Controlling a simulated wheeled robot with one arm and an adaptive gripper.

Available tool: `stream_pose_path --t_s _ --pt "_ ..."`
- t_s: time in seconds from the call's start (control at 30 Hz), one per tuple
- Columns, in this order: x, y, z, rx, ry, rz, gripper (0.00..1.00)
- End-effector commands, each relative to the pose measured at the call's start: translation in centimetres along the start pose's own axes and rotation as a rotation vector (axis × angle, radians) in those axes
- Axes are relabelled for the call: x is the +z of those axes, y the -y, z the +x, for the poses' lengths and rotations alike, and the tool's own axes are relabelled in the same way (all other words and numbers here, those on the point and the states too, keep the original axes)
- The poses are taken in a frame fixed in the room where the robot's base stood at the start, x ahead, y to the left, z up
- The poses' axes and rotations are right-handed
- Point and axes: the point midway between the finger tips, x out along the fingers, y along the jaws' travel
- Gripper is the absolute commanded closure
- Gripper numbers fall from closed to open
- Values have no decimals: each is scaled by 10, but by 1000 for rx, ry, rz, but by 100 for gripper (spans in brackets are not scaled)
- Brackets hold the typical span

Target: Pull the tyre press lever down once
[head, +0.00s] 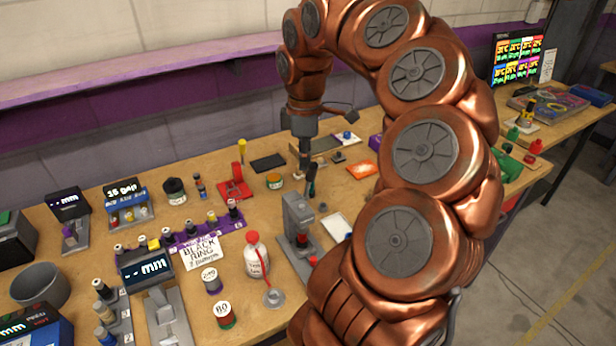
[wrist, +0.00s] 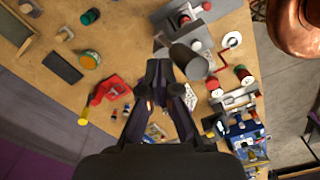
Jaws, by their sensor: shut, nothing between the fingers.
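The grey tyre press (head: 297,222) stands upright in the middle of the bench, with a red part low on its base. My gripper (head: 304,168) points down just above and behind the press, close to this bar; contact cannot be told. In the wrist view the press (wrist: 203,24) is at the top, with a dark grey cylinder beside the fingertips. My gripper (wrist: 160,74) is shut and empty there.
A white bottle with a red spout (head: 256,258) stands left of the press. A red stand (head: 235,187) and an orange tin (head: 274,181) are behind it. A white card (head: 337,228) lies to its right. Several pots and gauges crowd the bench's left side.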

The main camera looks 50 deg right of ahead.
Motion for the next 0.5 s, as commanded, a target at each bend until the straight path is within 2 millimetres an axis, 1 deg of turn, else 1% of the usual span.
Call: stream_pose_path --t_s 0.3,0.5 --pt "5 8 1 0 0 0 100" --pt "5 8 0 -1 0 0 100"
